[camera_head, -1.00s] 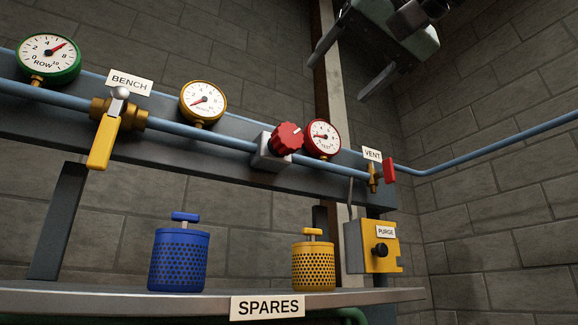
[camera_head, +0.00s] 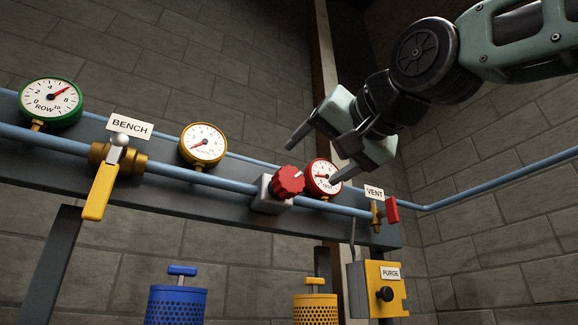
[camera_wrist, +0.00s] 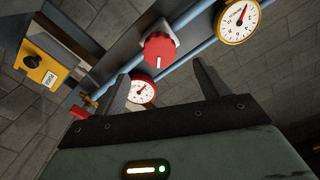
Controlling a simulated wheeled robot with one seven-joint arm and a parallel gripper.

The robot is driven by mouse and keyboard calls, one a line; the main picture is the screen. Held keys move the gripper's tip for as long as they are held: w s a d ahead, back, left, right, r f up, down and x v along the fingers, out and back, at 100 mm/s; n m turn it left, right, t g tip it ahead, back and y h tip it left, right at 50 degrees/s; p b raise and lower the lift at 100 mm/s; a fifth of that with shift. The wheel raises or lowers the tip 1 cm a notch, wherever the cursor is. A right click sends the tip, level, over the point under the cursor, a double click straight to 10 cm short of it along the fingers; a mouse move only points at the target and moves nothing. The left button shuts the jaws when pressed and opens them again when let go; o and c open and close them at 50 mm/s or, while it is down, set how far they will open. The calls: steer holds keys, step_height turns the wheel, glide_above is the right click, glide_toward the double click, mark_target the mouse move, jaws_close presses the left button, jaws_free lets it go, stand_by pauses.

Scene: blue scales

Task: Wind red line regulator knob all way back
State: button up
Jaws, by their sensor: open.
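The red regulator knob (camera_head: 288,182) sits on a grey block on the blue pipe, with a white mark on its rim at the upper right. It also shows in the wrist view (camera_wrist: 159,49), ahead of the fingers, its white mark toward the gripper. The red-rimmed gauge (camera_head: 323,177) is just right of the knob; its needle points left, at the low end. My gripper (camera_head: 312,162) is open and empty, apart from the knob; its fingers straddle the space above the knob and gauge.
The yellow BENCH lever (camera_head: 101,191) hangs down at left. The yellow-rimmed gauge (camera_head: 203,145) is left of the knob. The red VENT handle (camera_head: 392,209) and yellow PURGE box (camera_head: 386,288) are at right. Blue (camera_head: 176,305) and yellow (camera_head: 315,309) canisters stand below.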

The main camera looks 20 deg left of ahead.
mark_target(294, 177)
steer(key=p+x, duration=0.2)
steer(key=p, duration=0.1)
steer(key=p+x, duration=0.2)
steer(key=shift+r, duration=0.3)
steer(key=p+x, duration=0.3)
steer(key=p, duration=0.6)
steer(key=shift+w+a, duration=0.2)
steer(key=shift+w, duration=0.15)
steer(key=shift+p+x, duration=0.75)
steer(key=shift+p, duration=0.35)
steer(key=shift+w+a+f+p, duration=0.15)
steer(key=shift+a+f+p, duration=0.15)
steer(key=shift+p, duration=0.05)
steer(key=c, duration=1)
